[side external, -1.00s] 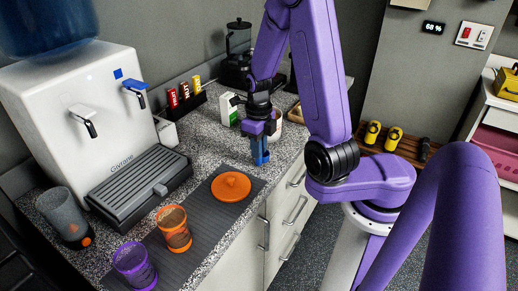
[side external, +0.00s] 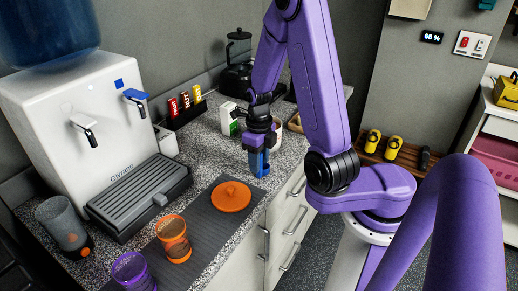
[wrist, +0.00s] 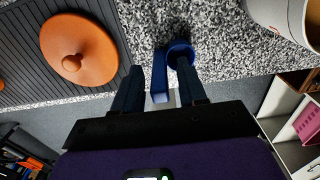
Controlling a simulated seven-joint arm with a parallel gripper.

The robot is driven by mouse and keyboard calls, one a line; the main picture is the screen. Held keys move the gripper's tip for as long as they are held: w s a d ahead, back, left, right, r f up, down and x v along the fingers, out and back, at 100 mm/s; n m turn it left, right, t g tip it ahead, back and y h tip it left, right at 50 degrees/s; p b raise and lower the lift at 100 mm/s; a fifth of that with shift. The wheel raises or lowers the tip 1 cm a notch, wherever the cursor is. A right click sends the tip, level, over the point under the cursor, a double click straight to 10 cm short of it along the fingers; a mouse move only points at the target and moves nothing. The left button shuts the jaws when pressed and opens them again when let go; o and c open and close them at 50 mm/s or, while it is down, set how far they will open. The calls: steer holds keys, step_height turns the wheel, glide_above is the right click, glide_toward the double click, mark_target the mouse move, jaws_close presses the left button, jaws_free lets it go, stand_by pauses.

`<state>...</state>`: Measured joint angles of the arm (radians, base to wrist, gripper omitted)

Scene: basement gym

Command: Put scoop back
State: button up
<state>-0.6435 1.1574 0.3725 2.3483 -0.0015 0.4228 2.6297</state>
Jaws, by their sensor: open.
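A blue scoop (wrist: 160,75) stands at the counter's front edge, with its round cup (wrist: 180,48) on the far side in the wrist view. My gripper (wrist: 160,90) is open, with one dark finger on each side of the scoop; I cannot tell whether they touch it. In the side view my gripper (side external: 260,165) points down at the counter, and blue shows at its fingers. A pale tub (wrist: 290,18) with brownish contents is partly seen at the top right of the wrist view. An orange lid (wrist: 78,50) with a knob lies left of my gripper; the side view shows it too (side external: 231,196).
The lid lies on a dark ribbed mat (side external: 208,222) with an orange cup (side external: 174,238) and a purple cup (side external: 132,271). A white water dispenser (side external: 80,110) stands at the left. A carton (side external: 228,118) and a black jug (side external: 238,60) stand farther back.

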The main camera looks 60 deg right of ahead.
step_height(320, 180, up, 12)
steer(key=w+a+n, duration=0.2)
steer(key=a+n, duration=0.6)
steer(key=n, duration=1.2)
steer(key=s+a+n, duration=0.2)
steer(key=s+n, duration=1.7)
steer(key=n, duration=0.9)
steer(key=shift+s+a+r+n, duration=0.15)
steer(key=shift+s+n, duration=0.05)
steer(key=shift+n, duration=0.1)
